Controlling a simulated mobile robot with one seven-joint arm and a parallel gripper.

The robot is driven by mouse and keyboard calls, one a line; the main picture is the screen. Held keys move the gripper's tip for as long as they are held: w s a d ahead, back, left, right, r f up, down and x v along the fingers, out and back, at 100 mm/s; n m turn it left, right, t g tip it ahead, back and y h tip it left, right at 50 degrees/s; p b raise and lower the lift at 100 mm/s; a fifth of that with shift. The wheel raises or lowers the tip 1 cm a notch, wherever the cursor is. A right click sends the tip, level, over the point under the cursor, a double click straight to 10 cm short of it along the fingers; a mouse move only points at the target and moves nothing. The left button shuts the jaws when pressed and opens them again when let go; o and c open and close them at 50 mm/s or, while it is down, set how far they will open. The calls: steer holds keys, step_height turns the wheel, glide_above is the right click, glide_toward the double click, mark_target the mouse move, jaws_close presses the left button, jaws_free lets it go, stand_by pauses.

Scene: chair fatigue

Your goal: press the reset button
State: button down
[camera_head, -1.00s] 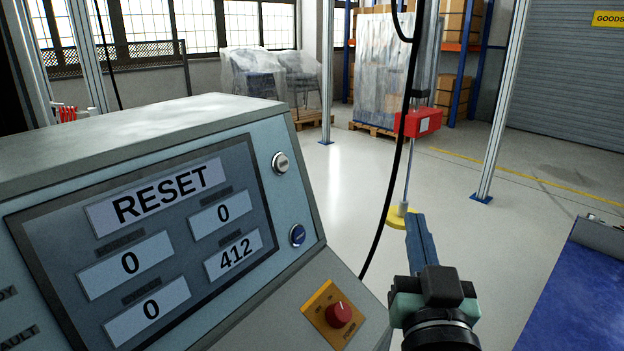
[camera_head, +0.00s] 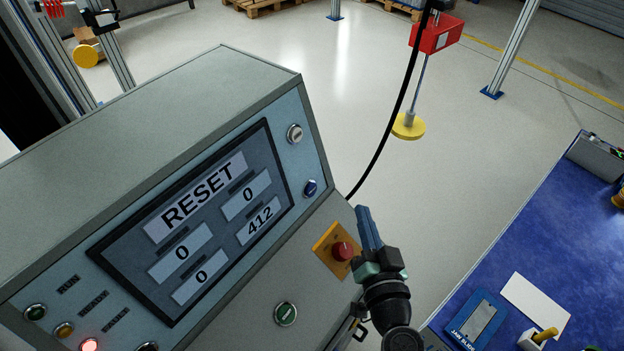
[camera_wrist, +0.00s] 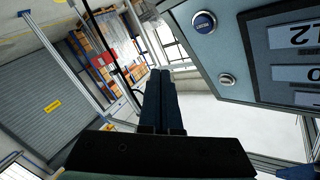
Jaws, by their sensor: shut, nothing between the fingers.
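The control console (camera_head: 130,125) has a screen (camera_head: 190,225) that reads RESET, with 0, 0, 0 and 412. A blue round button (camera_head: 310,187) sits at the right of the screen, with a pale button (camera_head: 294,133) above it. In the wrist view the blue button (camera_wrist: 204,23) and the pale button (camera_wrist: 227,80) lie right of my fingers; the blue one's white lettering is too small to read surely. My gripper (camera_head: 362,210) is shut and empty, right of the blue button and apart from it. Its fingers (camera_wrist: 160,75) point away from the wrist camera.
A red knob (camera_head: 343,250) on an orange plate is close beside my gripper. A black cable (camera_head: 385,145) hangs behind. A blue-topped bench (camera_head: 570,240) stands at right.

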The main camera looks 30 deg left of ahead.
mark_target(317, 186)
steer(key=a, duration=0.2)
steer(key=a+f, duration=0.1)
steer(key=a, duration=0.1)
steer(key=w+a+f, duration=0.1)
steer(key=a, duration=0.2)
steer(key=shift+w+a+b, duration=0.1)
steer(key=shift+a+b, duration=0.3)
steer(key=shift+a, duration=0.35)
steer(key=shift+a+f, duration=0.1)
stand_by(1.6)
steer(key=shift+a+b, duration=0.3)
steer(key=shift+b, duration=0.05)
steer(key=shift+w+a+f, duration=0.1)
steer(key=shift+a+f, duration=0.05)
steer(key=shift+a, duration=0.25)
stand_by(0.5)
steer(key=shift+d, duration=0.1)
steer(key=shift+d+r+b, duration=0.2)
steer(key=shift+d+b, duration=0.15)
steer(key=shift+d, duration=0.35)
steer(key=shift+d, duration=0.1)
